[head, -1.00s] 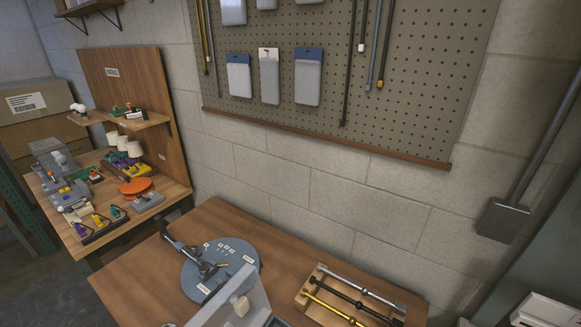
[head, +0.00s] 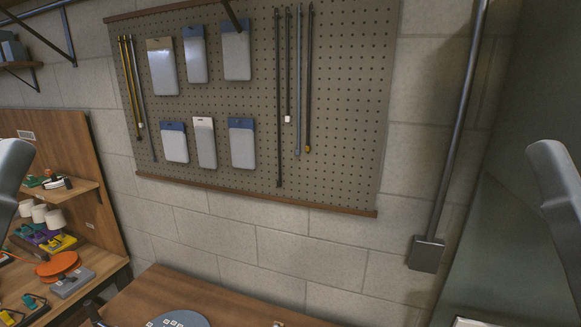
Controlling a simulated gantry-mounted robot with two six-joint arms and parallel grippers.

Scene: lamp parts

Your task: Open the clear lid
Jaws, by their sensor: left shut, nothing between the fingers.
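The clear lid is not in this head view; the view covers the wall above the table. A grey link of my right arm stands at the right edge, with no fingers of the right gripper showing.
A pegboard (head: 350,100) with pouches and rods fills the wall. The wooden table (head: 235,312) shows only its back strip, with part of a grey disc (head: 182,319) at the bottom. A side bench at left holds an orange disc (head: 56,264) and several lamp parts.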

